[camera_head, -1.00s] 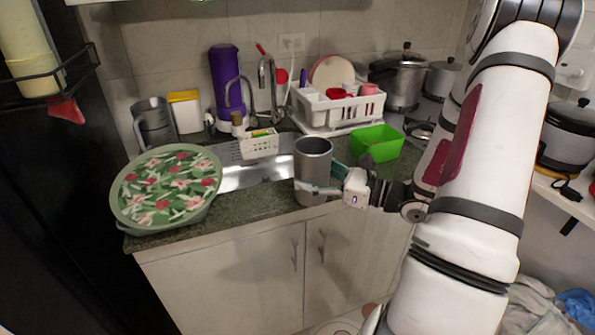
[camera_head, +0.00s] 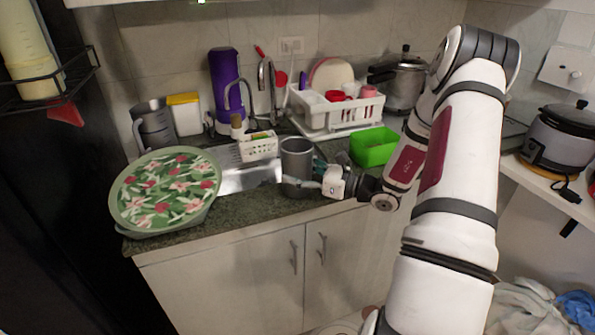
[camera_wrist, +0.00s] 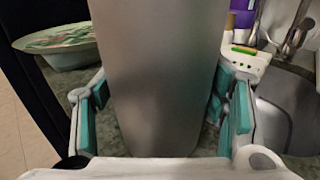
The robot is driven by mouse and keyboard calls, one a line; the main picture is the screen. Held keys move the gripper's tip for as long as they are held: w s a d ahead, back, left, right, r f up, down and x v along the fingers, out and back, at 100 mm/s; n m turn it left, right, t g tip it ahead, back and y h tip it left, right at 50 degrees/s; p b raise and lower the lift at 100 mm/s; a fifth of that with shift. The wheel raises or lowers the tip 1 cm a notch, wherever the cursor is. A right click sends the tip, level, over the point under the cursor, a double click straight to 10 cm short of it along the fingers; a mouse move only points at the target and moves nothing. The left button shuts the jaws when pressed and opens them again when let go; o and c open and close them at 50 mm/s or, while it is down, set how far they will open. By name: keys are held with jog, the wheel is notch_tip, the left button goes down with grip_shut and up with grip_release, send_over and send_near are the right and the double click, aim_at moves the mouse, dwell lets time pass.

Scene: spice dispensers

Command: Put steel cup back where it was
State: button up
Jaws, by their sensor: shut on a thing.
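The steel cup (camera_head: 297,160) is a tall grey metal cylinder, upright at the front of the counter beside the sink. My gripper (camera_head: 306,183) reaches it from the right and is shut on its lower part. In the wrist view the steel cup (camera_wrist: 158,75) fills the middle, with the teal finger pads of my gripper (camera_wrist: 158,115) on either side of it. The cup's base is close to the counter; I cannot tell whether it touches.
A green floral tray (camera_head: 128,222) sits at the counter's left end. The sink (camera_head: 250,176) lies behind and left of the cup. A white caddy (camera_head: 258,147), a green bin (camera_head: 374,147) and a white dish rack (camera_head: 340,112) stand behind. Dark counter (camera_head: 235,208) is bare between tray and cup.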

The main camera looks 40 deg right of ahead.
jog(key=shift+f, duration=0.1)
jog(key=o, duration=1.6)
jog(key=shift+o, duration=0.2)
jog(key=shift+s+d+r, duration=0.15)
jog(key=shift+s+r, duration=0.05)
jog(key=shift+s, duration=0.05)
jog(key=v, duration=1.1)
jog(key=shift+s+d, duration=0.15)
jog(key=shift+s, duration=0.1)
